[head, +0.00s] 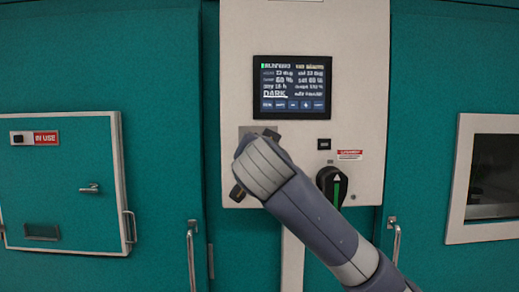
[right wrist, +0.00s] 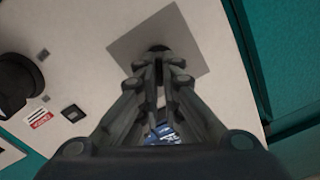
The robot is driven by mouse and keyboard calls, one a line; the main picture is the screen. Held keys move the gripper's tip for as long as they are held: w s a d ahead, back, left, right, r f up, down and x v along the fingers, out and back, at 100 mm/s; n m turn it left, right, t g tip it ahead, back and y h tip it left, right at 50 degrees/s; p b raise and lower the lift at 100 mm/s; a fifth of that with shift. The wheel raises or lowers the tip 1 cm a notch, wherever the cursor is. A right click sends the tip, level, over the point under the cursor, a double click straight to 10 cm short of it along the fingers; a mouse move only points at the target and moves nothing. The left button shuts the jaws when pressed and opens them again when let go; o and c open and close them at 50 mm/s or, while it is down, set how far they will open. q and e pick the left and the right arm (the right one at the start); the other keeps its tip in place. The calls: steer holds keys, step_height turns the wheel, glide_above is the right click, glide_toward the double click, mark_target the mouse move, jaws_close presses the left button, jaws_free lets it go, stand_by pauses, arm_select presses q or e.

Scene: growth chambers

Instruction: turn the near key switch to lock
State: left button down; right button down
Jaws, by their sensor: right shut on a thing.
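The key switch (right wrist: 157,48) shows in the right wrist view as a small dark piece at the middle of a square grey plate (right wrist: 186,32). My right gripper (right wrist: 161,75) reaches it, with its fingertips shut on the dark key part in front of the plate. The fingers hide most of the key, so I cannot tell its angle. In the head view the grey plate (head: 246,131) shows only partly below the screen, behind my right wrist, which hides the key and fingertips. My left gripper is in neither view.
A lit screen (head: 292,87) sits above on the pale panel (head: 235,70). A black rotary switch (head: 329,186) with a green mark is to the right, close to my right arm. Teal doors with handles (head: 191,255) flank the panel.

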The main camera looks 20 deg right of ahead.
steer(key=shift+a+n+b, duration=0.15)
steer(key=shift+n+b, duration=0.25)
steer(key=shift+n, duration=2.5)
steer(key=shift+a+n+b, duration=0.1)
steer(key=shift+n+b, duration=0.25)
steer(key=shift+n, duration=2.55)
steer(key=shift+f, duration=0.1)
steer(key=c, duration=1.8)
jaws_free()
